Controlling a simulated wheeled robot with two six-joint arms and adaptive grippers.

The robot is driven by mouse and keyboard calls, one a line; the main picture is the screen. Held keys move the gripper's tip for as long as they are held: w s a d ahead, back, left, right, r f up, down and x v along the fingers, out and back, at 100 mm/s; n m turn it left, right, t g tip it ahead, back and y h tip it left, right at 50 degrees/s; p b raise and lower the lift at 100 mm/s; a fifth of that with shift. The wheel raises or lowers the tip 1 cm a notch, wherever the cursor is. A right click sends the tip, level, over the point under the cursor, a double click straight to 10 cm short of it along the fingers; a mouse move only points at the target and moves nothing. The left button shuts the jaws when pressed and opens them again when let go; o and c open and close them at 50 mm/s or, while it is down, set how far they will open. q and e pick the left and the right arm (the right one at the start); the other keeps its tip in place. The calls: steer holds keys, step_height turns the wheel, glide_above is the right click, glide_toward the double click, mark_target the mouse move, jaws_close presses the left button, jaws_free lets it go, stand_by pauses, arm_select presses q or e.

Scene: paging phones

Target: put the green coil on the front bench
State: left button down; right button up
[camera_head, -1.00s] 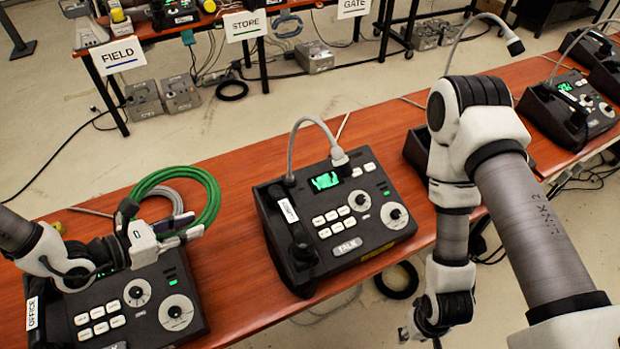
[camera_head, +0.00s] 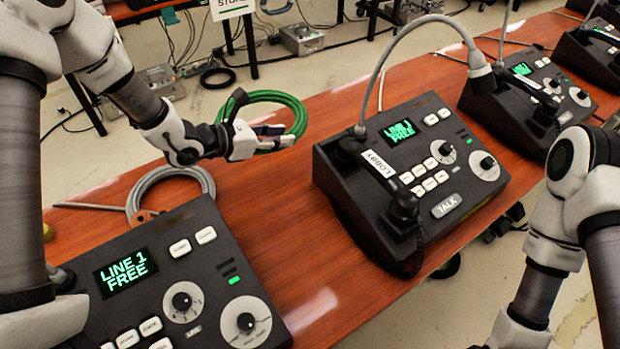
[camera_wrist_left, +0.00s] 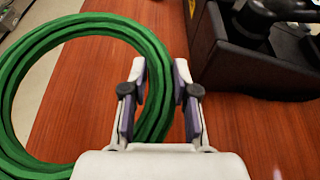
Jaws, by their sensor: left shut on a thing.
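The green coil (camera_head: 303,112) is a ring of green cable. My left gripper (camera_head: 280,137) is shut on its near side in the head view, and the coil appears above the reddish-brown front bench (camera_head: 270,215). In the left wrist view the coil (camera_wrist_left: 22,75) fills the left side, and one part of it passes between the fingers of the left gripper (camera_wrist_left: 160,95). The bench surface (camera_wrist_left: 85,105) shows through the ring. I cannot tell how high the coil is held. My right arm is at the right edge of the head view, with its gripper out of frame.
A grey coil (camera_head: 207,182) lies on the bench behind the near-left phone console (camera_head: 140,235). The LOBBY console (camera_head: 400,215) stands right of the green coil, with further consoles (camera_head: 545,85) beyond. Bare bench lies between the near-left and LOBBY consoles.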

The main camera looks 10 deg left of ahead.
mark_target(283, 172)
arm_select(q)
step_height(283, 172, down, 8)
steer(key=shift+w+d+f, duration=0.1)
steer(key=shift+d+f, duration=0.05)
steer(key=c, duration=0.9)
jaws_free()
steer(key=shift+r, duration=0.25)
steer(key=v, duration=0.7)
